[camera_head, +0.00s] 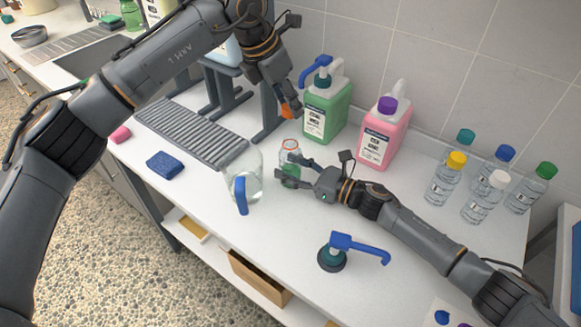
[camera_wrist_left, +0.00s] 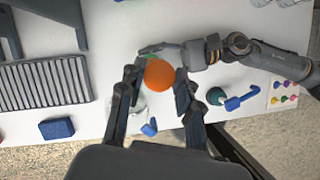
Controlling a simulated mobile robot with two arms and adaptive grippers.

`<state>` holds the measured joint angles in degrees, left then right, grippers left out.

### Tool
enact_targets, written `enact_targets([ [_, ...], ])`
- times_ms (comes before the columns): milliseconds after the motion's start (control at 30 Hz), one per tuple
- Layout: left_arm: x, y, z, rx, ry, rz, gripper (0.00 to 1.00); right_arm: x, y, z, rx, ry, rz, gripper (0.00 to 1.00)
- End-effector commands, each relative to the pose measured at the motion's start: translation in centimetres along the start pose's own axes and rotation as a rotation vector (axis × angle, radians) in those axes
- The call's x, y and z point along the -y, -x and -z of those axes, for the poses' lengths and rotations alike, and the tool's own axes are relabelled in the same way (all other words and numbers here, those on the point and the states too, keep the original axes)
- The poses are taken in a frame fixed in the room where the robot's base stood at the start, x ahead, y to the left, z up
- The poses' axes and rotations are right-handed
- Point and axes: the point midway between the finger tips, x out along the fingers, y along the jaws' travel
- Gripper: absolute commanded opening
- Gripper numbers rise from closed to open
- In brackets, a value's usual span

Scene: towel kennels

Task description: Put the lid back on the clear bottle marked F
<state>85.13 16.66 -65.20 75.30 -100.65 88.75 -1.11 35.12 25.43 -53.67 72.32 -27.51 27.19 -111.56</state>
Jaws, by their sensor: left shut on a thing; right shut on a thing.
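An orange lid (camera_head: 287,111) is held between the fingers of my left gripper (camera_head: 288,106), above the counter; in the left wrist view the lid (camera_wrist_left: 158,74) shows as an orange disc between the fingers. A small clear bottle (camera_head: 290,148) with green in its lower part stands upright and uncapped on the counter. My right gripper (camera_head: 282,172) is shut around its lower body from the right. The lid is above the bottle's mouth and apart from it. No letter F is readable, and the gripper fingers hide part of the bottle.
A clear jug (camera_head: 245,178) with a blue handle stands just left of the bottle. A green container (camera_head: 325,110) and a pink one (camera_head: 380,135) stand behind. Several capped bottles (camera_head: 445,180) stand at right. A blue pump top (camera_head: 342,248) lies in front; a blue sponge (camera_head: 165,165) lies left.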

Motion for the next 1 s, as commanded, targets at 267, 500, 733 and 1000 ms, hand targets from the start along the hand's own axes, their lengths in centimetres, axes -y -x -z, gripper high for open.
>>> enact_targets([
  [267,0.0,-1.9,0.8,0.0,0.001,0.002,0.24,0.0,0.0,0.0,0.0,0.0,0.0,0.0],
  [500,0.0,-4.5,2.0,0.007,0.0,0.0,0.24,0.0,0.0,0.0,0.0,0.0,0.0,0.0],
  [733,0.0,-4.5,1.9,0.008,0.0,-0.001,0.24,0.0,0.0,0.0,0.0,0.0,0.0,0.0],
  [1000,0.0,-4.6,1.9,0.008,0.0,-0.001,0.24,0.0,0.0,0.0,0.0,0.0,0.0,0.0],
])
